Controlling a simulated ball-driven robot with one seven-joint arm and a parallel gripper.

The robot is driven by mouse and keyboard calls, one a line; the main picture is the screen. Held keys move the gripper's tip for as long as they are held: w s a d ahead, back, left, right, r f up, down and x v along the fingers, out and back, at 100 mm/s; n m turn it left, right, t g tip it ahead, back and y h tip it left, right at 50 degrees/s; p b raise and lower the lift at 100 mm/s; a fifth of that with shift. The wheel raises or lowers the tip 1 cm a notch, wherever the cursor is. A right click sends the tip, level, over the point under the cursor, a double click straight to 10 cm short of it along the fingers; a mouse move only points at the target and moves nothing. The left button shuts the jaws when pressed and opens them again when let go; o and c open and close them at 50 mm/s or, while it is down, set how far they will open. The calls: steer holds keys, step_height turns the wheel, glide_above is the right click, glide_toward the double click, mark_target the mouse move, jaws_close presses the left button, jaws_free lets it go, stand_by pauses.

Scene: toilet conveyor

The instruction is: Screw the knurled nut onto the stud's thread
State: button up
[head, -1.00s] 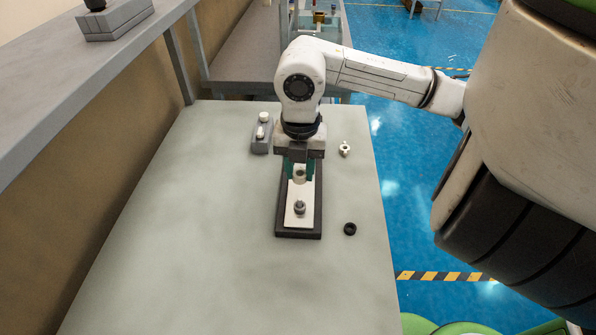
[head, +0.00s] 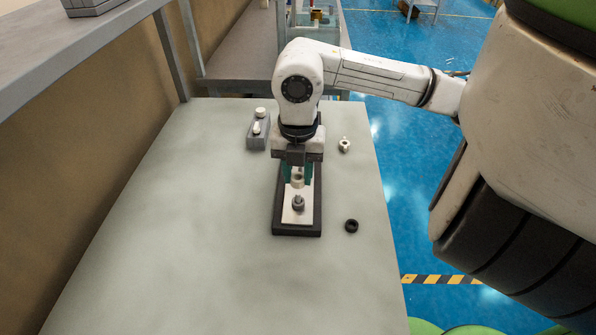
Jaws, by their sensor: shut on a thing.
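My gripper (head: 299,178), with green fingers, points down over the fixture at the middle of the table. It is shut on a small pale ring-like piece, which looks like the knurled nut (head: 298,182). A short dark grey stud (head: 298,203) stands upright on the fixture's pale plate (head: 290,217), nearer the camera than the nut. The nut looks apart from the stud. Its exact height above the plate and any knurling cannot be told. The plate's far end is partly hidden by my gripper.
A black ring (head: 351,226) lies right of the fixture's dark base (head: 277,222). A pale winged piece (head: 344,145) lies farther back on the right. A grey block with white pieces (head: 257,137) stands behind left. The table's left and front are clear.

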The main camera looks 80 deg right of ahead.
mark_target(298, 188)
steer(key=shift+f+b, duration=0.9)
steer(key=shift+f, duration=0.25)
steer(key=shift+b, duration=1.3)
stand_by(1.0)
steer(key=shift+f+b, duration=1.55)
steer(key=shift+b, duration=0.5)
steer(key=o, duration=1.1)
steer(key=shift+r, duration=0.1)
step_height(298, 188, up, 11)
steer(key=shift+f, duration=0.1)
